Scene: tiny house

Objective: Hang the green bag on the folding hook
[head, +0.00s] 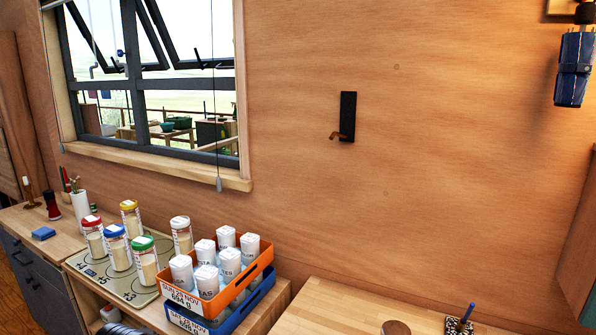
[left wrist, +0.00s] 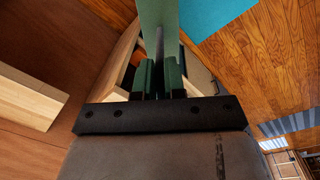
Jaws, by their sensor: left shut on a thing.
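The folding hook (head: 347,117) is a dark upright plate on the wooden wall, right of the window, with a small brass-coloured peg sticking out at its lower end. The peg is empty. In the left wrist view my left gripper (left wrist: 159,78) is shut on the green bag (left wrist: 158,18). Only a narrow green part of the bag shows, rising from between the fingers; the rest is hidden or out of frame. Neither the bag nor my left gripper shows in the head view, so their distance from the hook cannot be told. My right gripper is in no view.
Below the window, a counter holds lidded jars on a tray (head: 108,284) and stacked orange (head: 210,303) and blue crates with white-capped bottles. A wooden tabletop (head: 345,300) lies below the hook. A blue object (head: 573,70) hangs at upper right. The wall around the hook is clear.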

